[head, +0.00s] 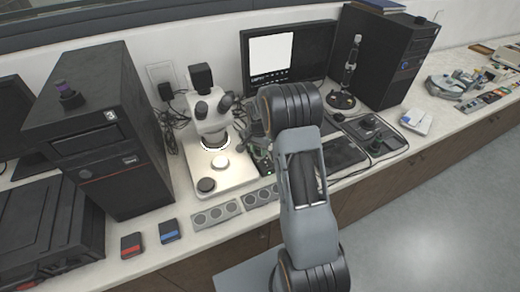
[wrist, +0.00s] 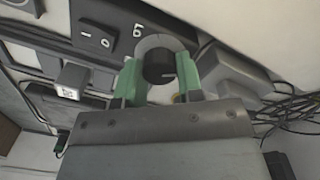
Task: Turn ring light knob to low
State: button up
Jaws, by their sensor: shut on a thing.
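The ring light knob (wrist: 158,68) is a dark round knob on a grey dial plate in the wrist view. A mark like a 6 or 9 shows beside it on the dark control box (wrist: 104,18). My gripper (wrist: 160,85) has green fingers on both sides of the knob and is shut on it. The knob's pointer setting is too small to read. In the head view my arm hides the gripper and the knob. The microscope (head: 212,110) stands left of my arm, with its ring light (head: 214,141) glowing white.
A rocker switch (wrist: 96,42) marked 1 and 0 sits beside the knob. Black cables (wrist: 290,105) run at the right of the wrist view. A monitor (head: 318,52) and a dark tower (head: 385,58) stand behind my arm. Grey sample holders (head: 215,214) lie at the bench front.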

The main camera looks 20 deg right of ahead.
aim_at(259, 151)
jog(key=n+b, duration=0.2)
jog(key=n, duration=0.2)
jog(key=shift+f, duration=0.1)
jog(key=n+b, duration=0.1)
jog(key=n, duration=0.4)
jog(key=n+b, duration=0.1)
jog(key=n, duration=0.3)
jog(key=shift+n+t+b, duration=0.3)
jog(key=shift+n+b, duration=0.05)
jog(key=shift+n, duration=1.75)
jog(key=o, duration=0.9)
jog(key=shift+o, duration=0.2)
notch_tip(259, 151, up, 14)
jog(key=shift+a+b, duration=0.25)
jog(key=shift+b, duration=0.05)
jog(key=shift+s, duration=0.1)
